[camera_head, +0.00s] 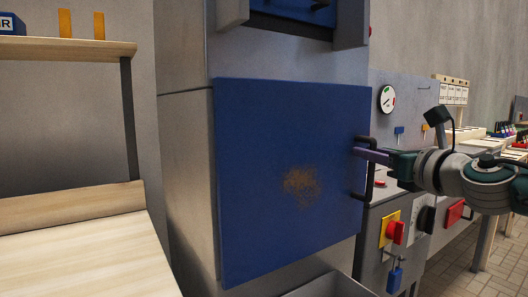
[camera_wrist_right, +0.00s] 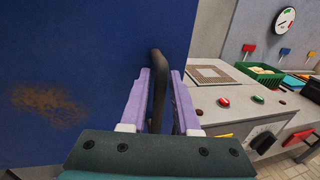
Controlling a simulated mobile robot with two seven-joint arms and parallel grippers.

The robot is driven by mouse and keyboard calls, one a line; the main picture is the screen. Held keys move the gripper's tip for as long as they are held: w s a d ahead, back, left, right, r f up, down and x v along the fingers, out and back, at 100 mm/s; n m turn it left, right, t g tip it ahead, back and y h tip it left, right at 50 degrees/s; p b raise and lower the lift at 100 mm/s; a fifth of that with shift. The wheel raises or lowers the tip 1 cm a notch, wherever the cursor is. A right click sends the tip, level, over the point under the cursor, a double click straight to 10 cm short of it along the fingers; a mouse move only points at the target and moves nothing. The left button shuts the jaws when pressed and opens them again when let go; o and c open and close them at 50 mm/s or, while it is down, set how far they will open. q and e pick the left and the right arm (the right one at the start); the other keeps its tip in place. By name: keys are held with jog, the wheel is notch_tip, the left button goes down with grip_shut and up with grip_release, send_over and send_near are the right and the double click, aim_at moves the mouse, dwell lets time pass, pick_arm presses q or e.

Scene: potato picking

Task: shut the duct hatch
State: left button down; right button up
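The duct hatch (camera_head: 265,130) is a blue panel with a brown rusty patch on the front of a grey cabinet. In the right wrist view the hatch (camera_wrist_right: 70,50) fills the left side. No opening into the duct shows, and I cannot tell whether a narrow gap remains at its edge. A black bar handle (camera_head: 368,185) stands at its right edge. My right gripper (camera_head: 362,152) reaches in from the right at the handle's upper part. In the wrist view its purple fingers (camera_wrist_right: 161,85) lie close on both sides of the handle (camera_wrist_right: 157,75). My left gripper is not in view.
A wooden bench (camera_head: 80,255) and shelf (camera_head: 60,48) stand on the left. A grey tray (camera_head: 325,287) sits below the hatch. Right of it is a grey console with a red-and-yellow switch (camera_head: 395,232) and a blue padlock (camera_head: 396,275). A green crate (camera_wrist_right: 258,70) lies farther back.

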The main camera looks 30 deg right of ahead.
jog(key=s+a, duration=0.1)
jog(key=s, duration=0.8)
jog(key=shift+s+a+p, duration=0.35)
